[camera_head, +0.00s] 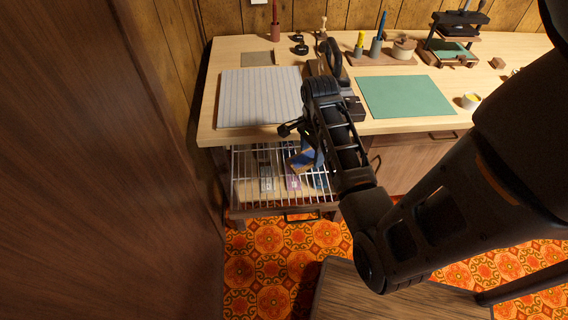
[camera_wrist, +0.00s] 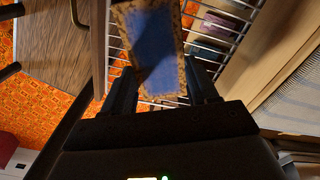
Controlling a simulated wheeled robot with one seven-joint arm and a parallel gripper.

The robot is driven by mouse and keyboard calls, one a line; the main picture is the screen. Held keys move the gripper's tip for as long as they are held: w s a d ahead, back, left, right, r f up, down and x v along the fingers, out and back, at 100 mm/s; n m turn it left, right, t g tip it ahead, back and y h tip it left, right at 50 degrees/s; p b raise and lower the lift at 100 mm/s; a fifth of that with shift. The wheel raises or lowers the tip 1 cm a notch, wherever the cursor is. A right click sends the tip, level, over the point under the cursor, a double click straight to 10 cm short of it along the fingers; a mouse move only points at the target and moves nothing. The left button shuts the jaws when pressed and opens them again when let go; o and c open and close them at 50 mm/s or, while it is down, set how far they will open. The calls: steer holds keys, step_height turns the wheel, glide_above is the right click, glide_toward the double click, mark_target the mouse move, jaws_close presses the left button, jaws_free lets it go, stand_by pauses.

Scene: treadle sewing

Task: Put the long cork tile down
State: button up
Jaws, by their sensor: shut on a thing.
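The long cork tile (camera_wrist: 152,47), a speckled tan slab with a blue middle, is between the two fingers of my gripper (camera_wrist: 160,86) in the wrist view. My gripper is shut on it. I cannot tell whether the tile touches the wires.
Several small coloured pieces lie in the pulled-out rack below the bench's front edge. A striped pad (camera_head: 260,97) and a green mat (camera_head: 405,97) lie on the bench (camera_head: 240,47). A wooden seat (camera_head: 375,290) stands in front; a dark wooden panel (camera_head: 90,170) fills the left.

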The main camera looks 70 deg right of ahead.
mark_target(311, 178)
steer(key=shift+s+d+f+m, duration=0.15)
steer(key=shift+s+f+m, duration=0.15)
steer(key=shift+s+f, duration=0.05)
step_height(311, 178, down, 9)
steer(key=shift+f, duration=0.15)
steer(key=shift+f, duration=0.1)
steer(key=o, duration=1)
